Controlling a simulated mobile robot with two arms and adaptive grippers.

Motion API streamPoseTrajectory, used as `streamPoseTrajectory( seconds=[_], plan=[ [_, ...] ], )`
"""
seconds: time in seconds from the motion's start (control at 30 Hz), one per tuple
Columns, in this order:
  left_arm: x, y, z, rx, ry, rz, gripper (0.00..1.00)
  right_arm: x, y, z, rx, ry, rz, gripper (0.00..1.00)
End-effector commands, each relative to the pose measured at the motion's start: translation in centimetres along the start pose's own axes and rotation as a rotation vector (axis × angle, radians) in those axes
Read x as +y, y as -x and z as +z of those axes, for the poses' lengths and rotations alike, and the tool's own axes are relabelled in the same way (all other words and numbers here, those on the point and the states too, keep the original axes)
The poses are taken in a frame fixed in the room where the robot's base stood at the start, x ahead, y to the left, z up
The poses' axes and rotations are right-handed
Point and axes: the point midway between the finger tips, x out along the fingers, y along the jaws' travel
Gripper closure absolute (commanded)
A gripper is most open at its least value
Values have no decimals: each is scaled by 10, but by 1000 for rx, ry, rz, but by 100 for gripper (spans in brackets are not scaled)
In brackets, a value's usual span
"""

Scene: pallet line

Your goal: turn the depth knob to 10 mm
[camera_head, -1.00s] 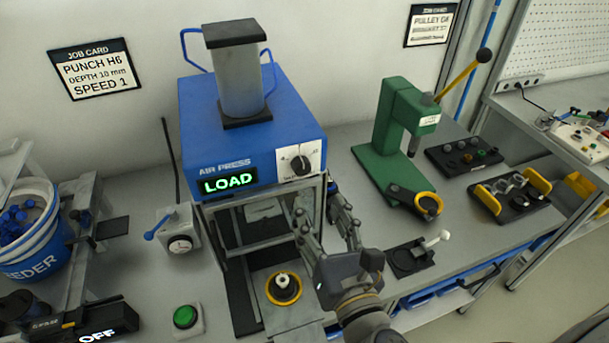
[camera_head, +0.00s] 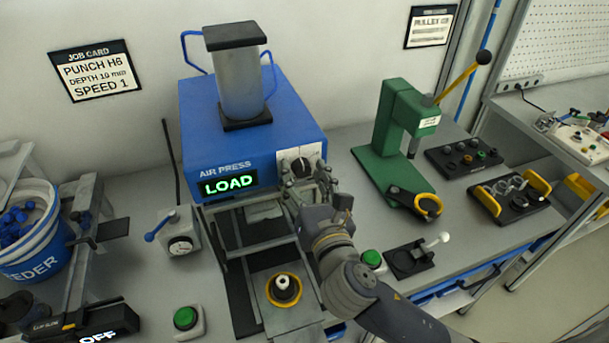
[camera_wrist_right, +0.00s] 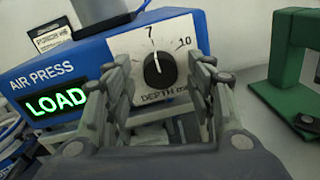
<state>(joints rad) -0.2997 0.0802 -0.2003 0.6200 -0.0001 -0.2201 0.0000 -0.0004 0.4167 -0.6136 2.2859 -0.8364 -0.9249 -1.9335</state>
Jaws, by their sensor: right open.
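The blue air press (camera_head: 235,140) stands in the middle of the bench, with a lit LOAD display (camera_head: 228,184). Its black depth knob (camera_wrist_right: 159,70) sits on a white plate at the front right, and the plate reads 7 at the top, 10 at the upper right and DEPTH below. The knob's pointer is up near the 7. My right gripper (camera_head: 308,188) is in front of the plate. In the wrist view its open fingers (camera_wrist_right: 160,85) stand on either side of the knob; I cannot tell whether they touch it. My left gripper is out of view.
A job card (camera_head: 95,70) on the wall reads depth 10 mm. A green hand press (camera_head: 400,140) stands to the right. A green button (camera_head: 372,259) and a black fixture (camera_head: 408,260) lie beside my right forearm. A dial box (camera_head: 180,235) is left of the press.

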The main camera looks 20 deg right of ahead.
Motion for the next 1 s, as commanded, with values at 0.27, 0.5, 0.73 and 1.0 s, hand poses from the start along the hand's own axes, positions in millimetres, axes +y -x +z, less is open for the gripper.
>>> streamPoseTrajectory(
  seconds=[0.27, 0.5, 0.73, 1.0],
  plan=[
    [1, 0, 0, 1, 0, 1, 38, 0, 0, 0, 0, 0, 0, 94],
    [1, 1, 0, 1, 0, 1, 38, 0, 0, 0, 1, -9, -1, 94],
    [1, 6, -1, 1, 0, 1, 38, 0, 0, 1, 6, -89, -3, 94],
    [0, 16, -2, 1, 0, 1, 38, 1, 0, 2, 18, -300, -6, 94]
  ],
)
